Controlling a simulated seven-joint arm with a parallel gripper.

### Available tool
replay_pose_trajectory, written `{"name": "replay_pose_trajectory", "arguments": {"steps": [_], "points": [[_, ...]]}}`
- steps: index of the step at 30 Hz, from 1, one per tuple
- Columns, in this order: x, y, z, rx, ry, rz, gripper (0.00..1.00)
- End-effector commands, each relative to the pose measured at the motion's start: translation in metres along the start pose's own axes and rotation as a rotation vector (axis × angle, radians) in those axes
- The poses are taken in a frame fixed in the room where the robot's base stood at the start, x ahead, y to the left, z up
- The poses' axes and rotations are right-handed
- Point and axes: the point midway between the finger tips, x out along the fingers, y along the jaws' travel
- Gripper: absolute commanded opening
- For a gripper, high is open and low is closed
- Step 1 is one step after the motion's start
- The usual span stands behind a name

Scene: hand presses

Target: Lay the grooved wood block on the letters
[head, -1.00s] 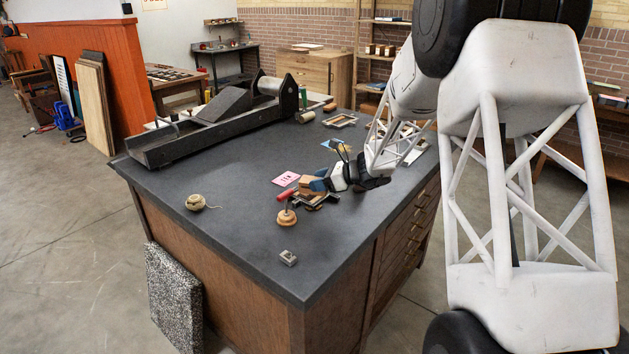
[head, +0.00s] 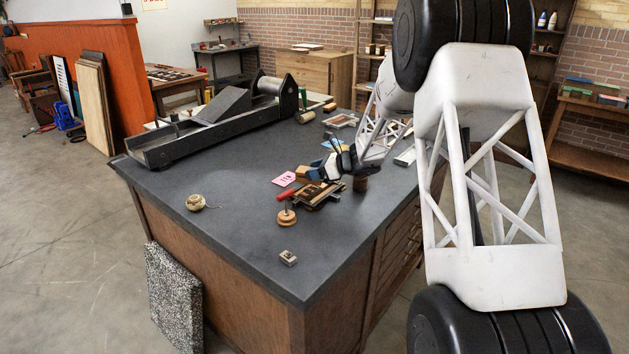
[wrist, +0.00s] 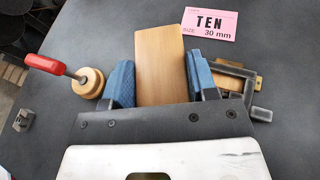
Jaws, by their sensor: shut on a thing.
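My gripper (head: 314,173) is shut on a plain tan wood block (wrist: 160,62). In the wrist view the block sits between the two blue finger pads (wrist: 160,82) and sticks out ahead of them. No groove shows on its visible face. In the head view the block (head: 302,173) is just behind the dark-framed type holder (head: 318,196), near the pink card. Brown and dark pieces lie inside this frame, but single letters are too small to read. Part of the frame shows right of my gripper in the wrist view (wrist: 236,70).
A red-handled tool (head: 287,194) and a round wooden piece (head: 287,216) are close to the frame. A twine ball (head: 196,202) and small metal block (head: 288,257) lie apart.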

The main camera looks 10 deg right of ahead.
Motion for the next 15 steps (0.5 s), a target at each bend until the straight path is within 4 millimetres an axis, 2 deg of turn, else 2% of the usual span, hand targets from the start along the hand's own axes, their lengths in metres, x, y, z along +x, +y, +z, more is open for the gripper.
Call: {"name": "replay_pose_trajectory", "arguments": {"steps": [5, 15], "points": [[0.002, 0.000, -0.004, 0.000, 0.000, 0.000, 0.27], [0.013, 0.000, -0.031, 0.001, 0.000, 0.000, 0.27]]}}
